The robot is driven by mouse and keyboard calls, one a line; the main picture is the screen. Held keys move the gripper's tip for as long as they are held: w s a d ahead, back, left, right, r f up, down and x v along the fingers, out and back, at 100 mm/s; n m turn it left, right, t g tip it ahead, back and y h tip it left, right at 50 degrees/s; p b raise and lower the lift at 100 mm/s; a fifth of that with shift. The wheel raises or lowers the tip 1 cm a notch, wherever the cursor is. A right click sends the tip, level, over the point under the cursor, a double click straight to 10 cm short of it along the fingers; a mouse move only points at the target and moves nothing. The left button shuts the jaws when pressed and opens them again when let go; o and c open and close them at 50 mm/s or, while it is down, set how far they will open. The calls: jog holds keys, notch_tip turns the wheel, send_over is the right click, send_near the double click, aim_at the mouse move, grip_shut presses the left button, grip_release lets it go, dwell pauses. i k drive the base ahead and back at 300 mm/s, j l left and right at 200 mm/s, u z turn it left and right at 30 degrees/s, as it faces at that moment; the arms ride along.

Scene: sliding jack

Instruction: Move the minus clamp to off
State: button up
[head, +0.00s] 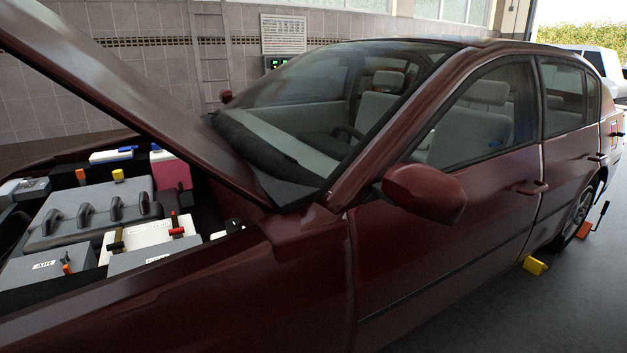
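The battery (150,236) is a white-topped box in the open engine bay at the lower left of the head view. A dark clamp (117,242) with a yellowish upper part stands at its left end; it looks like the minus clamp. A red clamp (177,228) sits at its right end. The clamps are small here, and I cannot tell whether the dark one is seated on its post or apart from it. My gripper is not in view.
The dark red car (450,270) fills most of the view. Its raised hood (120,75) slants over the engine bay. A grey engine cover (90,212) lies behind the battery. A yellow block (535,266) and an orange jack (585,230) are on the floor at right.

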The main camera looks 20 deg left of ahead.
aim_at(118, 244)
jog(key=i+u, duration=0.2)
jog(key=u, duration=0.2)
jog(key=i+u, duration=0.2)
jog(key=u, duration=0.2)
jog(key=i+l+u, duration=0.1)
jog(key=u, duration=0.3)
jog(key=i+l+u, duration=0.2)
jog(key=u, duration=0.2)
jog(key=i+l+u, duration=0.2)
jog(key=u, duration=0.2)
jog(key=i+l+u, duration=0.3)
jog(key=l+u, duration=0.35)
jog(key=i+l+u, duration=0.15)
jog(key=u, duration=0.15)
jog(key=i+l+u, duration=0.1)
jog(key=l+u, duration=0.2)
jog(key=l, duration=0.15)
jog(key=i+j+z, duration=0.05)
